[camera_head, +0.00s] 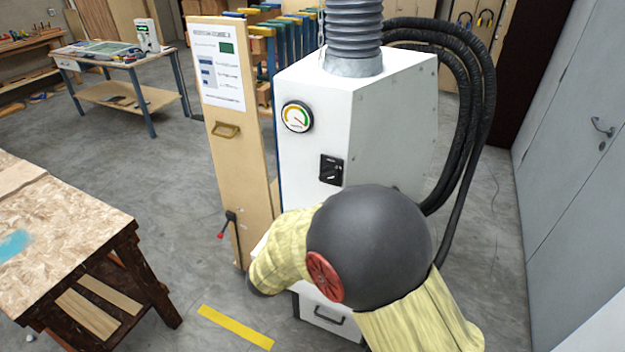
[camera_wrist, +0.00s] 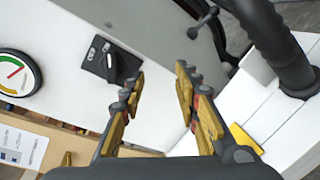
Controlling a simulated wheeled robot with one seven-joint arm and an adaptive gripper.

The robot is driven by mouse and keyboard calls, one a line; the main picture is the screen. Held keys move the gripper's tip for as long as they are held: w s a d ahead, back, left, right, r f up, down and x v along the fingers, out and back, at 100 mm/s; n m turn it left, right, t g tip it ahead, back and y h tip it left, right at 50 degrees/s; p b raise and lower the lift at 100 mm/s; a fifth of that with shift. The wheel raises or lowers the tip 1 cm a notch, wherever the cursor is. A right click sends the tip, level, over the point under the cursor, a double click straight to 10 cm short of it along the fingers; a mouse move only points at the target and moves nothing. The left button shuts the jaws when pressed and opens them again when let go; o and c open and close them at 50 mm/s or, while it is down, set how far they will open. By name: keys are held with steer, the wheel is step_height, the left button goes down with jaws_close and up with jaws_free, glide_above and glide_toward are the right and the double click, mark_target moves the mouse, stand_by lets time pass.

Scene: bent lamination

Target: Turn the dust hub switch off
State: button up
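The dust hub (camera_head: 303,90) is a white cabinet with a ribbed grey duct on top. Its switch is a black rotary knob on a dark square plate (camera_head: 331,169) on the front face, below and right of a round gauge. In the wrist view the switch (camera_wrist: 112,62) is at upper left, its knob standing out from the plate. My gripper (camera_wrist: 160,78) is open and empty, with yellow-and-dark fingers apart. The left fingertip appears close to the knob; I cannot tell whether it touches. In the head view my arm hides the gripper.
The gauge (camera_head: 297,117) is above the switch. Black hoses (camera_head: 478,110) hang on the hub's right side. A wooden panel with a posted sheet (camera_head: 217,65) stands at its left. A workbench (camera_head: 75,225) is at left, with grey floor between.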

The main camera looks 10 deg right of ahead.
mark_target(326, 178)
steer(key=w+a+r+t, duration=0.3)
steer(key=a+r, duration=0.1)
steer(key=r, duration=0.1)
steer(key=shift+y, duration=0.3)
steer(key=b+x, duration=0.1)
steer(key=x, duration=0.7)
steer(key=shift+d, duration=0.35)
steer(key=shift+c, duration=1.4)
jaws_close()
